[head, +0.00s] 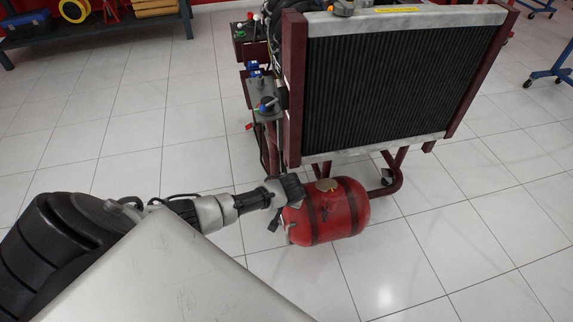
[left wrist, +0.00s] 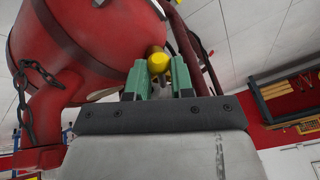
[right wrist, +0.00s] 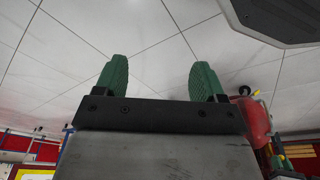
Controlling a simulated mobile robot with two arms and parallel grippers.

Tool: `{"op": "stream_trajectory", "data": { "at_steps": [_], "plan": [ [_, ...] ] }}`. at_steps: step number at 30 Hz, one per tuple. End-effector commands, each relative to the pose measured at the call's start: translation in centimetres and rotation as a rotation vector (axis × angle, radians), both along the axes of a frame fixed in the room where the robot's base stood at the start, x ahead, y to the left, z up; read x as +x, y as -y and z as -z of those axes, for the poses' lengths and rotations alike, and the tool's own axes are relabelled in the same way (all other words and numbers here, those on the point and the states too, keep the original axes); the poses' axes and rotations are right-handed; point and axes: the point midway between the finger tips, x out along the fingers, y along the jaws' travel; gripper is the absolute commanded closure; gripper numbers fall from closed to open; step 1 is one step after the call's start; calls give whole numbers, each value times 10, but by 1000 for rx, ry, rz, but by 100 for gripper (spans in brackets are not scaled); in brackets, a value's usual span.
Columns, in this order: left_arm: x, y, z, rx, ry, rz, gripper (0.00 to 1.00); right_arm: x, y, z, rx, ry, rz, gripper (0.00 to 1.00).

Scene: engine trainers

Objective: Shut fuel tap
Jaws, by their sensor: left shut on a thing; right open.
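The red fuel tank (head: 345,208) with dark straps sits low at the foot of the radiator stand in the head view. It also fills the upper left of the left wrist view (left wrist: 90,35). The fuel tap's yellow handle (left wrist: 180,74) shows beside the tank, between the green fingers of my left gripper (left wrist: 161,80), which is shut on it. In the head view my left gripper (head: 290,190) is at the tank's left end, and the tap is hidden there. My right gripper (right wrist: 160,78) is open and empty above the floor.
The radiator (head: 395,80) in its dark red frame stands above the tank. A control panel with levers (head: 264,95) is left of it. A dark shelf (head: 90,32) stands at the back left. The tiled floor (head: 140,130) between is clear.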

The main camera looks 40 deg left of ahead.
Motion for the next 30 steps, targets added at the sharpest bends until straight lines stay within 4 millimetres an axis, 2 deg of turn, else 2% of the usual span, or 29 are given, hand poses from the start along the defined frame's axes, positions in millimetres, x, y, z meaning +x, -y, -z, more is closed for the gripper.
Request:
{"op": "stream_trajectory", "data": {
  "at_steps": [12, 17, 23, 30],
  "plan": [
    [-6, -15, -2, 1, -2, 280, 100, -42, 6, 54, -5, -42, -9, 30],
    [-6, -24, 0, 0, -1, 431, 100, -54, 8, 66, -5, -48, -11, 30],
    [-4, -34, 2, 0, 1, 621, 100, -46, 7, 62, -4, -39, -9, 30],
    [-1, -43, 3, 2, 1, 801, 100, -16, 2, 32, -1, -12, -4, 30]
  ]
}}
